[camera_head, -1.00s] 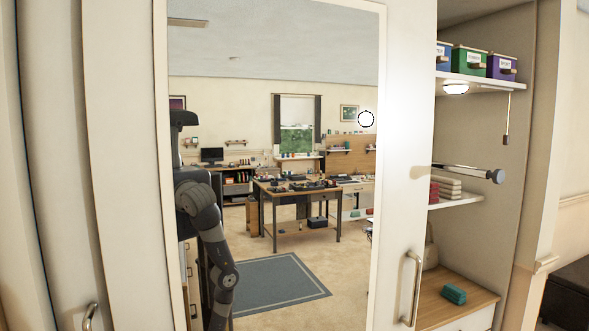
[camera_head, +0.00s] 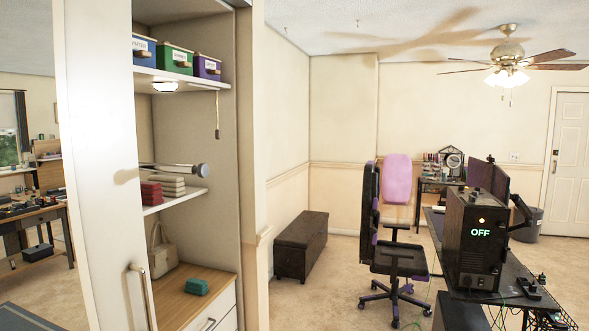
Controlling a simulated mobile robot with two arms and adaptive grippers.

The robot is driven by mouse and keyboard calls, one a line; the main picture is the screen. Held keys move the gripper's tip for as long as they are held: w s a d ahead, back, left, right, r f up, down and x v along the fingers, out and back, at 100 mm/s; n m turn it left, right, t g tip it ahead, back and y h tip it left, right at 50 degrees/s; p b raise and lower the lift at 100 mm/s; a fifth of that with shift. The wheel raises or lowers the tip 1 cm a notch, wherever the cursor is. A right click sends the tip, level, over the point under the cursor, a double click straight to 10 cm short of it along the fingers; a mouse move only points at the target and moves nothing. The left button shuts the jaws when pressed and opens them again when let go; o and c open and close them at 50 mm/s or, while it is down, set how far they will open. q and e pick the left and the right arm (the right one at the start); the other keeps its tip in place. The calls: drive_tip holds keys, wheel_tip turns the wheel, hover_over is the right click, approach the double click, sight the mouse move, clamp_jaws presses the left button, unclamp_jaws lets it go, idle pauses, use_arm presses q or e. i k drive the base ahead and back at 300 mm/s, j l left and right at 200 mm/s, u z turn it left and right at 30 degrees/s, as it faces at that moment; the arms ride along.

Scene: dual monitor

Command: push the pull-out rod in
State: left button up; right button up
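Neither of my grippers is in view, and nothing touches the knob.
The closet's white door (camera_head: 95,170) stands at the left with a metal handle (camera_head: 143,290). Colored boxes (camera_head: 175,58) sit on the top shelf. A dark bench (camera_head: 301,245), an office chair (camera_head: 398,255) and a desk with a black computer case (camera_head: 475,240) stand to the right, with open carpet between.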

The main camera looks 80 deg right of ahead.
sight(201, 171)
drive_tip(key=z, duration=1.85)
